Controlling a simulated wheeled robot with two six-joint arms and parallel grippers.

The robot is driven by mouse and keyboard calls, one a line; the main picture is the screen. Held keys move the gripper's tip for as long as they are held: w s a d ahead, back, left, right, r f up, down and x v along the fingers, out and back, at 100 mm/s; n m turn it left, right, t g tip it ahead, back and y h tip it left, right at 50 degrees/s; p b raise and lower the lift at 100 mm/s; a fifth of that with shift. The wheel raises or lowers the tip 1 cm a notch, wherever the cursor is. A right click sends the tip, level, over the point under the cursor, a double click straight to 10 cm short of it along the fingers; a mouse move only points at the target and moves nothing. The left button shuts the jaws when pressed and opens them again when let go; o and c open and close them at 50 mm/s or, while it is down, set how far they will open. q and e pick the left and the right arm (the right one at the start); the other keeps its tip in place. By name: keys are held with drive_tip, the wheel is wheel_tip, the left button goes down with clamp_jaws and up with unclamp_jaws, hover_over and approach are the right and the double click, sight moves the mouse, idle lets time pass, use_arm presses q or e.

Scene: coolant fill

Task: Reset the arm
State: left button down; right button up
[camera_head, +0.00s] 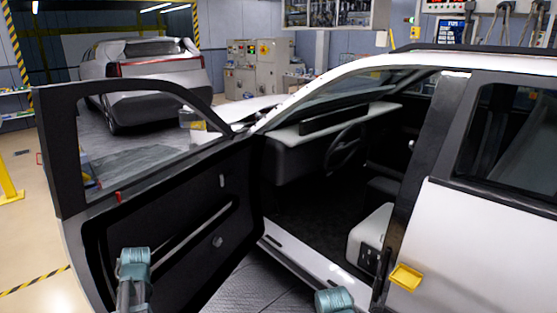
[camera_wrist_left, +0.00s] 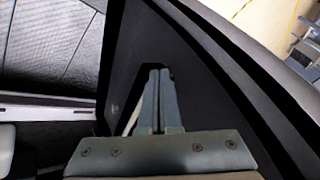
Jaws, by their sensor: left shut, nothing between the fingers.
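My left gripper (camera_wrist_left: 159,72) shows in the left wrist view with its two slim grey fingers together and nothing between them. The fingers lie in front of a dark panel (camera_wrist_left: 135,60), probably the car door; I cannot tell whether they touch it. In the head view a teal part of my left arm (camera_head: 134,262) stands in front of the open door's (camera_head: 165,240) inner side. A teal part of my right arm (camera_head: 335,300) shows at the bottom edge, by the door sill. My right gripper is not visible.
The white car (camera_head: 480,240) stands with its front door swung open to the left. Its cabin shows a steering wheel (camera_head: 345,150) and a seat (camera_head: 368,235). A yellow handle (camera_head: 406,277) sits on the rear door. A silver car (camera_head: 150,85) stands behind.

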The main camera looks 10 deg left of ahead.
use_arm(q)
drive_tip(key=w+d+f+m+h, duration=0.2)
drive_tip(key=d, duration=1.5)
drive_tip(key=s+d+m+g, duration=0.1)
drive_tip(key=s+d, duration=0.3)
drive_tip(key=d, duration=0.6)
drive_tip(key=s+d+f+m+g+h, duration=0.1)
drive_tip(key=s+d, duration=0.4)
drive_tip(key=d, duration=0.6)
drive_tip(key=s+d+f+m+g+h, duration=0.1)
drive_tip(key=s+d, duration=0.3)
drive_tip(key=d, duration=0.6)
drive_tip(key=shift+s+d+m+g, duration=0.2)
drive_tip(key=shift+s+m+g, duration=0.15)
drive_tip(key=shift+g, duration=0.35)
